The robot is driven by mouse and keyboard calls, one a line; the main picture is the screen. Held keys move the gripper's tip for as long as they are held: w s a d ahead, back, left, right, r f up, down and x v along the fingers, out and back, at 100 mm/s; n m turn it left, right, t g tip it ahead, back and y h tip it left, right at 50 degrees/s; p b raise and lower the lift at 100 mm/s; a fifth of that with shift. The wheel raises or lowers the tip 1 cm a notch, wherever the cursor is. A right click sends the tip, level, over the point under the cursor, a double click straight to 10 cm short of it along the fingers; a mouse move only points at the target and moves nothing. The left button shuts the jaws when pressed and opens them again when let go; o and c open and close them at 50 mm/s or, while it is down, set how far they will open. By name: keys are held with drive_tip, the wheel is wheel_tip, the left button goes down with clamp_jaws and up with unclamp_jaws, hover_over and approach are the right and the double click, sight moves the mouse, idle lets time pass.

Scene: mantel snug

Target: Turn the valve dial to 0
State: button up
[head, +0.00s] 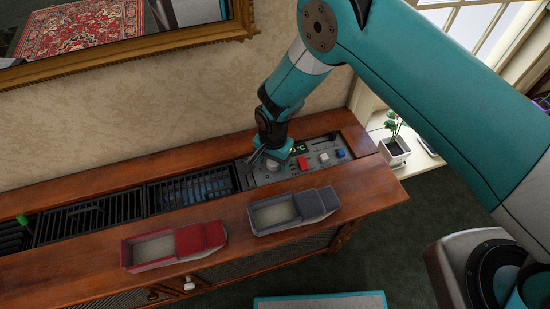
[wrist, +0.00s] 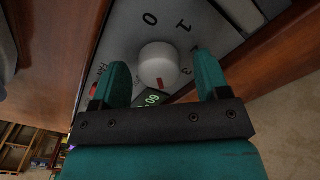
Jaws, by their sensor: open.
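The valve dial (wrist: 158,60) is a round white knob on a grey panel in the wrist view. Its red mark is at the side facing the green display (wrist: 152,98), away from the printed 0 (wrist: 150,19). A 1 and a 3 are printed to its right; part of the scale is hidden by a finger. My gripper (wrist: 163,72) is open, one finger on each side of the knob, with gaps visible. In the head view my gripper (head: 268,153) is over the left part of the control panel (head: 265,179), by a pale knob (head: 273,164).
A grey toy truck (head: 293,210) and a red one (head: 175,245) stand on the front ledge. Dark grilles (head: 90,215) lie left; a potted plant (head: 396,147) is right.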

drive_tip(key=shift+c, duration=0.3)
drive_tip(key=c, duration=0.9)
drive_tip(key=shift+o, duration=0.2)
drive_tip(key=shift+d, duration=0.15)
